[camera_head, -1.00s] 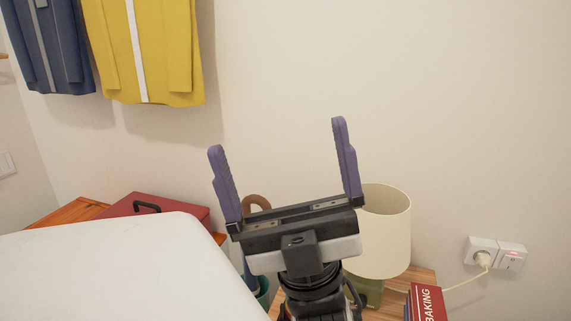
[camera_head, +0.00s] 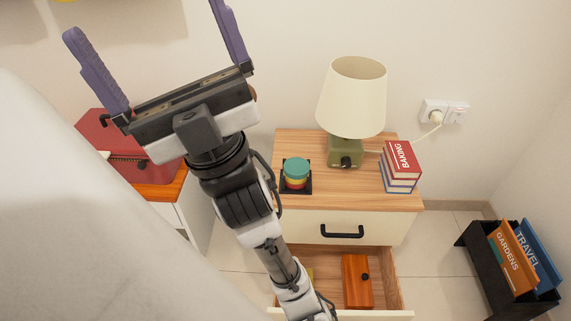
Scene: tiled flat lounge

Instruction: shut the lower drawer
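The lower drawer (camera_head: 386,276) of the wood-topped nightstand (camera_head: 349,196) is pulled out at the bottom of the view. Its pale front edge (camera_head: 385,315) is at the picture's lower border, and its handle is not visible. Part of a yellowish thing (camera_head: 309,273) shows beside my arm. The upper drawer (camera_head: 376,226) is shut and has a black handle (camera_head: 342,231). My gripper (camera_head: 152,20) is raised at the upper left, its purple fingers wide apart and empty. My arm covers the drawer's left part.
On the nightstand stand a lamp (camera_head: 352,95), stacked coloured discs (camera_head: 296,172) and books (camera_head: 402,163). A black rack (camera_head: 485,266) with books is on the floor at right. A white bed (camera_head: 80,220) fills the left. Tiled floor (camera_head: 437,241) between nightstand and rack is clear.

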